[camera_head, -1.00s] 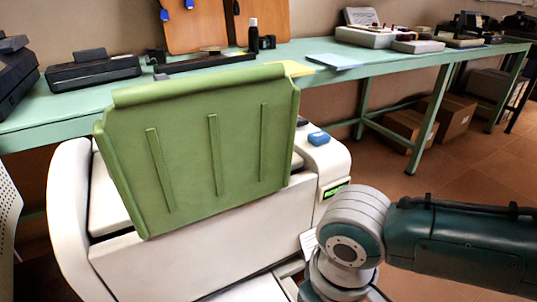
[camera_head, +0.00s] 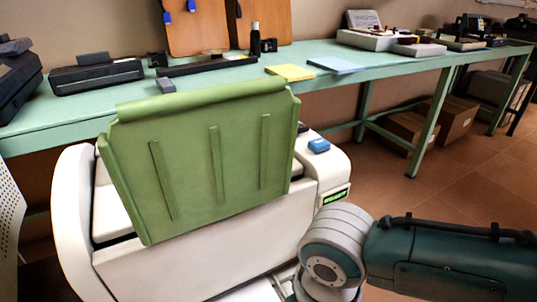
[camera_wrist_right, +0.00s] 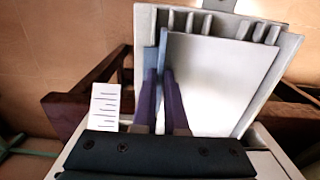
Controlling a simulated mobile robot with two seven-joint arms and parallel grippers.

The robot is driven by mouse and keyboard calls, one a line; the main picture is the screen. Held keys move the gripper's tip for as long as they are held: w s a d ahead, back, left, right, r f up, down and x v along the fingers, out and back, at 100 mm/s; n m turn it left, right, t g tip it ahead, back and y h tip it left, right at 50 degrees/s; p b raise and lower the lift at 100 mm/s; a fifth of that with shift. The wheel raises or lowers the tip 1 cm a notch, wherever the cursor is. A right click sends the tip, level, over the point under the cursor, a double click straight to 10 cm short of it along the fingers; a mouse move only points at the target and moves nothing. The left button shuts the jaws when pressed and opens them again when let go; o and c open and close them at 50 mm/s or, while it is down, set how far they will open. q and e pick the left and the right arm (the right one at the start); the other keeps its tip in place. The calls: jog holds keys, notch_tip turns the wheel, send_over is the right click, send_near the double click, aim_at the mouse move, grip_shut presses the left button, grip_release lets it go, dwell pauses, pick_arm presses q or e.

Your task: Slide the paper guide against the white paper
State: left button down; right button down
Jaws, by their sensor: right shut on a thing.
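The white paper (camera_wrist_right: 208,85) lies on a pale tray (camera_wrist_right: 275,75) in the right wrist view. The blue paper guide (camera_wrist_right: 162,48) stands along the paper's left edge; I cannot tell whether it touches the paper. My right gripper (camera_wrist_right: 160,76) is shut on the guide, one dark finger on each side. My left gripper is in neither current view.
The white machine (camera_head: 200,265) with a raised green panel (camera_head: 195,165) fills the centre of the head view. A green table (camera_head: 220,75) with several items stands behind it. In the wrist view, a printed card (camera_wrist_right: 103,107) and dark wooden bars (camera_wrist_right: 80,103) flank the tray.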

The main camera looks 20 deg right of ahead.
jog(key=shift+a, duration=0.35)
jog(key=c, duration=1)
grip_release()
jog(key=shift+o, duration=0.2)
notch_tip(320, 180, up, 10)
jog(key=p, duration=0.5)
